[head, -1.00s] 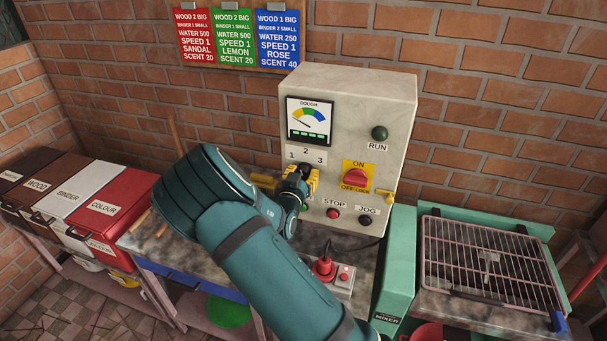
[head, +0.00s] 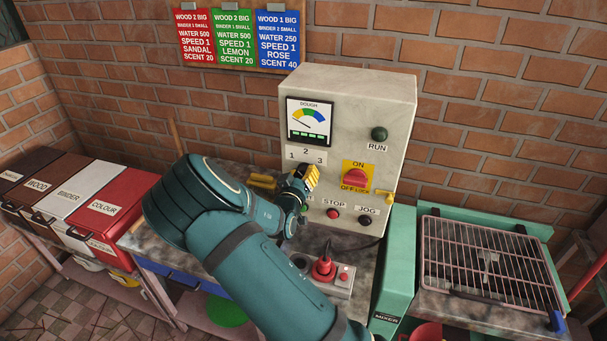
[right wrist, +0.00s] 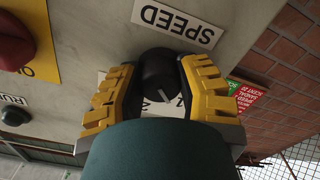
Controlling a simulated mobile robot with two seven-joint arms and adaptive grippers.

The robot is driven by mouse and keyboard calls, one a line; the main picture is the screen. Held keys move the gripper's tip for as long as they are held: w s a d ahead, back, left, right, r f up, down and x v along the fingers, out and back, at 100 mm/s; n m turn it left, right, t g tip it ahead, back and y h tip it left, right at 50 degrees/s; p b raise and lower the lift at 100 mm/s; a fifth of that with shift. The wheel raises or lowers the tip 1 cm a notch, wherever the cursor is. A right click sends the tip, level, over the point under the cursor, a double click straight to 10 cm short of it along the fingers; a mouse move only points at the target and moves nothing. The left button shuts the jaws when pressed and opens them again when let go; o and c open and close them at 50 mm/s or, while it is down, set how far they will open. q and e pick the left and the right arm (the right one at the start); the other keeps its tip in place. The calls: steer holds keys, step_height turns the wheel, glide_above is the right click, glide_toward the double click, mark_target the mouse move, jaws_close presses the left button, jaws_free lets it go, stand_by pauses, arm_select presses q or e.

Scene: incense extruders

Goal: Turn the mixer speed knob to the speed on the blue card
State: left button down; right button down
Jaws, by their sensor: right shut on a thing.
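The blue card (head: 277,40) hangs on the wall and reads SPEED 1, ROSE. The grey control box (head: 345,110) carries a plate with 1, 2, 3 (head: 306,155); my right gripper (head: 306,180) is just below it and hides the knob in the head view. In the right wrist view, the black speed knob (right wrist: 157,72) sits between the yellow fingers of my right gripper (right wrist: 157,82), which is shut on it. Its pale pointer line faces down and slightly right there, near a partly hidden figure. The SPEED label (right wrist: 177,22) appears upside down. My left gripper is not in view.
The red ON/OFF switch (head: 355,177), the STOP button (head: 333,214) and the JOG button (head: 365,220) are close right of the gripper. A red plunger-like control (head: 323,270) stands below. A wire rack (head: 485,258) is at right, lidded bins (head: 75,200) at left.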

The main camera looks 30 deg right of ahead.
steer(key=c, duration=0.5)
jaws_free()
steer(key=shift+d, duration=0.1)
steer(key=v, duration=1.2)
